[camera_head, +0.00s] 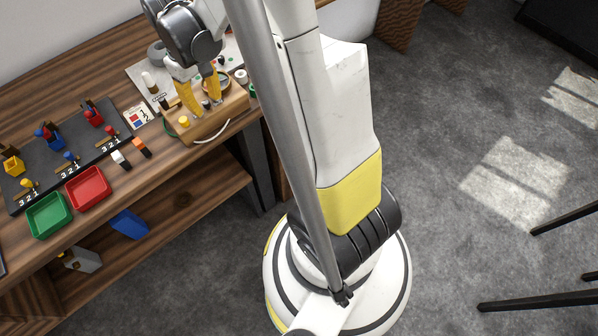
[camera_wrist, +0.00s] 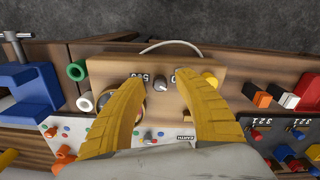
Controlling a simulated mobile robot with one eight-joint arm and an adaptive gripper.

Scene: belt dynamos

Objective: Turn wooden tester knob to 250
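The wooden tester (camera_head: 220,119) is a light wood box near the table's right edge; in the wrist view its top (camera_wrist: 210,70) spans the upper middle. A small grey knob (camera_wrist: 160,84) sits on it, between printed numbers; the left one appears to read 500, the right one is partly hidden. Which way the knob points is too small to tell. My gripper (camera_wrist: 160,77) is open, with its yellow fingers on either side of the knob and visible gaps to it. In the head view, my gripper (camera_head: 206,107) reaches down over the tester.
A yellow post (camera_wrist: 210,80) stands beside the right finger, and a white cable (camera_head: 212,134) loops along the tester's front. A white panel (camera_wrist: 75,130) lies behind it. Left on the table are a dark board (camera_head: 85,150), a red tray (camera_head: 88,187) and a green tray (camera_head: 48,214).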

